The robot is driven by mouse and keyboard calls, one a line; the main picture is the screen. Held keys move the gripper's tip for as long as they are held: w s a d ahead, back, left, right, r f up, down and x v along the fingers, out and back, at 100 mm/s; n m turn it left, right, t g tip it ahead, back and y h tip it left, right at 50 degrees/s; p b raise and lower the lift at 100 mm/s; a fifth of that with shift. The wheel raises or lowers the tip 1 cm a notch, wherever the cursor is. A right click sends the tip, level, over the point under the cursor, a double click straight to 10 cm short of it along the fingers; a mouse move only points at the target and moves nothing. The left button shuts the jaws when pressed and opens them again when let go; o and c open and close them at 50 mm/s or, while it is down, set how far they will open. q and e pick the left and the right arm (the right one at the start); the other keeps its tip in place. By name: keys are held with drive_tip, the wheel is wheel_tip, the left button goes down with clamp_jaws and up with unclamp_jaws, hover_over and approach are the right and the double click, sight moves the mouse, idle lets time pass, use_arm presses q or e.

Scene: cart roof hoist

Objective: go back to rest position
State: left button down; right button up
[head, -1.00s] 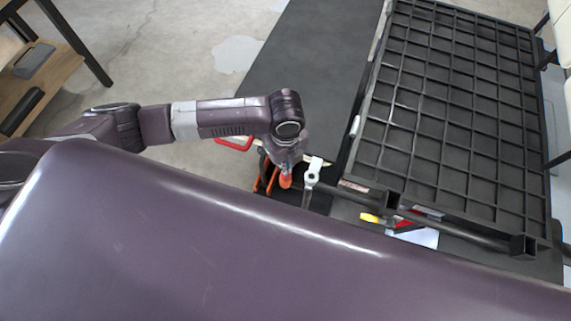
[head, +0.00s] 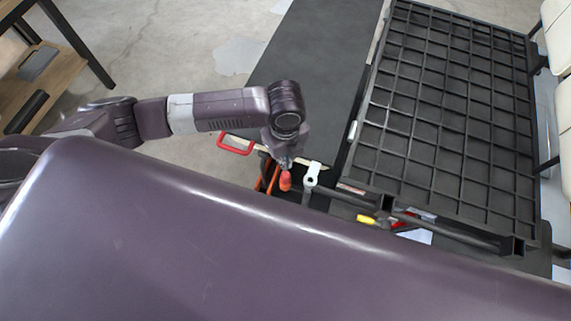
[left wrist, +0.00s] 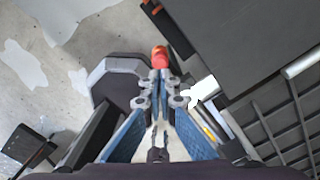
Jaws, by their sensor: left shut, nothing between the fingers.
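My left gripper (head: 285,165) points down at the front left corner of a black gridded cart panel (head: 445,110). It is shut and empty. In the left wrist view my left gripper (left wrist: 161,82) has its fingers together. A red-orange knob (head: 286,181) shows just below the gripper in the head view, and the knob (left wrist: 160,57) shows just past the fingertips in the left wrist view. I cannot tell whether they touch. A white fitting (head: 312,174) stands right of the gripper. My right gripper is not in view.
A red handle (head: 235,146) lies left of the gripper. A yellow piece (head: 367,219) sits near the panel's front edge. A wooden shelf (head: 45,80) stands at the far left. Pale chairs (head: 560,45) are at the right. Bare concrete floor lies behind my left arm.

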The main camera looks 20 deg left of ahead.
use_arm(q)
wheel_tip(320, 180, up, 9)
drive_tip(key=shift+f, duration=0.2)
drive_tip(key=shift+d, duration=0.1)
